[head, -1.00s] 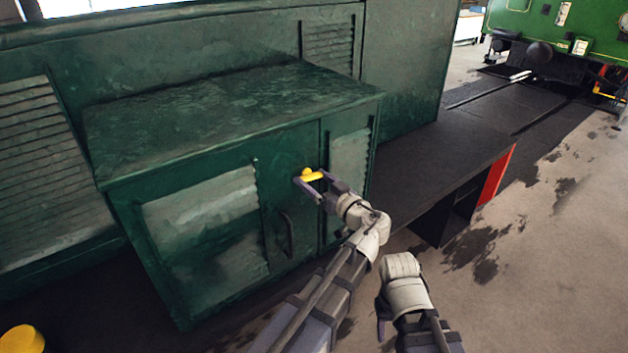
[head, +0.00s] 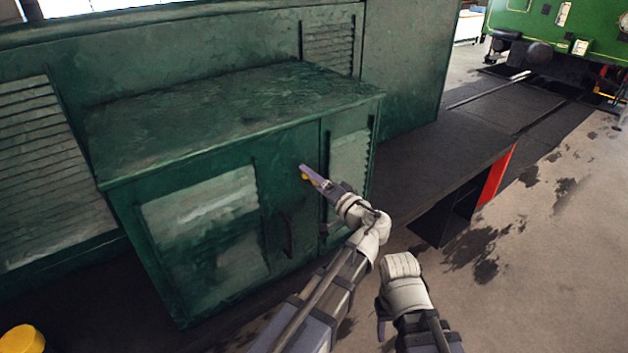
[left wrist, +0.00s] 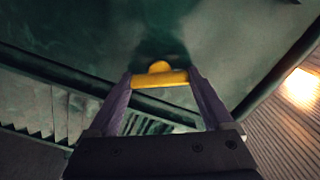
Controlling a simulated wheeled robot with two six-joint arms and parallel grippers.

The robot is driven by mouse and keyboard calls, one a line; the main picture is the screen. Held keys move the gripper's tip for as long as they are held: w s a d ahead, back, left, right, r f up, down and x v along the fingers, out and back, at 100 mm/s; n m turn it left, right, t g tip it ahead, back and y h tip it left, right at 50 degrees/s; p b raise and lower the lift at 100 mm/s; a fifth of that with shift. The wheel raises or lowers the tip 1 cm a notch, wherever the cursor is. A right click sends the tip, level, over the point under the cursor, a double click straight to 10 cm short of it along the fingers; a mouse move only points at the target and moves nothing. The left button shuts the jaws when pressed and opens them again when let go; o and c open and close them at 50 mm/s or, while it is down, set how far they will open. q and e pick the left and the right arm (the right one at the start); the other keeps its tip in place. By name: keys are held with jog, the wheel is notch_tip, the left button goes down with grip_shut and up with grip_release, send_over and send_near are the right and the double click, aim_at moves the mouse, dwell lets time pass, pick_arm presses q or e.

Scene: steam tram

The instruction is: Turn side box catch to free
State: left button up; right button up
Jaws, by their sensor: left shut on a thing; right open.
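The yellow side box catch (head: 305,178) is on the front face of the dark green side box (head: 200,110), near the top of its door. In the head view my left gripper (head: 309,174) covers most of the catch. In the left wrist view the yellow catch (left wrist: 160,77) spans between the two purple fingertips, and my left gripper (left wrist: 160,82) is shut on it. Its round middle shows just past the bar. My right gripper (head: 382,328) is low in the head view, open and empty, away from the box.
A dark door handle (head: 288,235) sits below the catch. A dark running board (head: 450,150) with a red end panel (head: 494,178) lies right of the box. A yellow round thing (head: 22,340) is at the lower left. The stained floor (head: 560,240) is clear at the right.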

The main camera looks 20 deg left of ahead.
pick_arm(q)
jog(key=m, duration=0.5)
jog(key=shift+m, duration=0.4)
dwell(0.4)
jog(key=o, duration=1.1)
jog(key=shift+o, duration=0.2)
